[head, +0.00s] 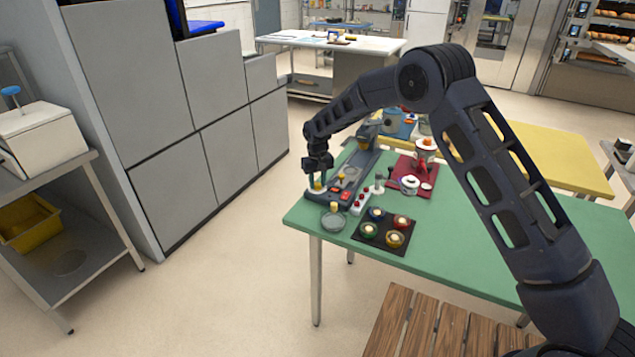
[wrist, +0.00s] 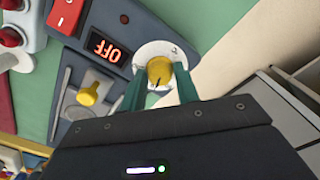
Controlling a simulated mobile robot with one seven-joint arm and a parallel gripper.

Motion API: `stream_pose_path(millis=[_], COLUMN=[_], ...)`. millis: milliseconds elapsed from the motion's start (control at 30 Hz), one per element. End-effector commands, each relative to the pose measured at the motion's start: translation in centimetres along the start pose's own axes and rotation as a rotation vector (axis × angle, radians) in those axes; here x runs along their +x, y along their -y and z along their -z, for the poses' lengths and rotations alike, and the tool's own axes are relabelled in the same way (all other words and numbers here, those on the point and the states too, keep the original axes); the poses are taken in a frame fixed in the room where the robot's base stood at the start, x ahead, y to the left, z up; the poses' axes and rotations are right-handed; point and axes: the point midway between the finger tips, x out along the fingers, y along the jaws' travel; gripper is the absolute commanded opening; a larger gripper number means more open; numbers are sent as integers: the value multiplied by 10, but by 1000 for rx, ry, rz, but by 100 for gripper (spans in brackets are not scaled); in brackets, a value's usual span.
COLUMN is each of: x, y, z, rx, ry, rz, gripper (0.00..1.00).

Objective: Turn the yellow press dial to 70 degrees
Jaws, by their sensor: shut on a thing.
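The yellow press dial (wrist: 159,70) sits on a round white plate (wrist: 150,50) at the corner of a dark grey press panel (wrist: 115,28). A dark pointer line shows on the dial's near side. My gripper (wrist: 160,84) has its two teal fingers on either side of the dial, shut on it. In the head view my gripper (head: 318,178) is over the near left end of the press (head: 325,195), and the dial is mostly hidden.
A red rocker switch (wrist: 66,14) and a yellow-knobbed lever (wrist: 92,90) are close by on the press. A dark tray (head: 383,246) with several colored cups and a glass dish (head: 333,221) stand in front on the green table (head: 475,225). Red buttons sit beside the press.

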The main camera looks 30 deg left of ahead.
Motion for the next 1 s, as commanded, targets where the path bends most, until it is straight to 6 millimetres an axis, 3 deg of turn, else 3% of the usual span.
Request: stream_pose_path(millis=[100, 133, 233, 633, 1000], x=[0, 0, 0, -7, -68], y=[0, 0, 0, 0, 0], z=[1, 1, 0, 0, 1], rx=[0, 0, 0, -1, 0], ry=[-2, -2, -2, -1, -3], rz=[0, 0, 0, 0, 1], gripper=[8, 33, 52, 52, 52])
